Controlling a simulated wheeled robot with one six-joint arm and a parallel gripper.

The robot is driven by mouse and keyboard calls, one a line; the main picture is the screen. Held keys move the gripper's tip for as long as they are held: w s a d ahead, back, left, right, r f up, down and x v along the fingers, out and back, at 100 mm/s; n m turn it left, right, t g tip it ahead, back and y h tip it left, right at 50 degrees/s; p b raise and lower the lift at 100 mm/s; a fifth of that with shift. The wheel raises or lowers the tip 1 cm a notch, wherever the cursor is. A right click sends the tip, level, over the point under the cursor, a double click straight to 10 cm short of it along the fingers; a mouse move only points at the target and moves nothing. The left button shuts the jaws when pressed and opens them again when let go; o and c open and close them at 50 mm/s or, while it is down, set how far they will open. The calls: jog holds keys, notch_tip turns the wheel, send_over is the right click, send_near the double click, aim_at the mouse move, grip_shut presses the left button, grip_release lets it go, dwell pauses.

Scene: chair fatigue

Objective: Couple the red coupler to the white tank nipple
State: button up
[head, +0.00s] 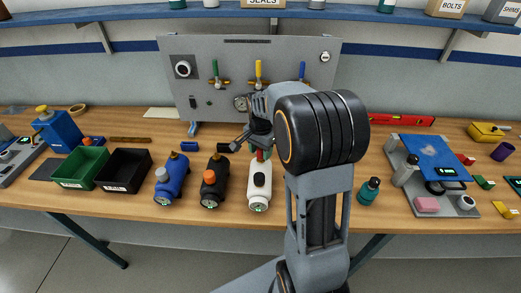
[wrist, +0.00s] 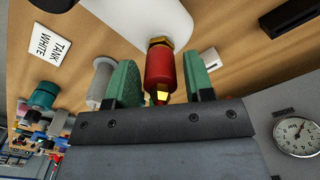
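In the head view a bit of red (head: 260,155) shows just above the tank. My gripper (wrist: 160,85) has its green fingers on either side of the coupler, with a narrow gap visible on each side. A brass end shows on the coupler's gripper side.
A grey panel (head: 205,60) with valves rises behind. A teal bottle (head: 368,190) stands to the right. A "TANK WHITE" label (wrist: 50,46) lies on the bench.

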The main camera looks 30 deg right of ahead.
jog(key=o, duration=0.3)
notch_tip(320, 180, up, 14)
jog(key=shift+f+b, duration=0.1)
jog(key=shift+b, duration=0.3)
dwell(0.6)
jog(key=s+a+f+n+t, duration=0.1)
jog(key=s+a+f+n, duration=0.1)
jog(key=s+a+n, duration=0.1)
jog(key=s+a+f+n+t, duration=0.2)
jog(key=s+a+n, duration=0.1)
jog(key=s+n, duration=0.2)
jog(key=s+a+f+n+t, duration=0.1)
jog(key=s+a+f+n, duration=0.1)
jog(key=s, duration=0.6)
jog(key=shift+a+f+n, duration=0.2)
jog(key=shift+a+n, duration=0.45)
jog(key=shift+n, duration=0.55)
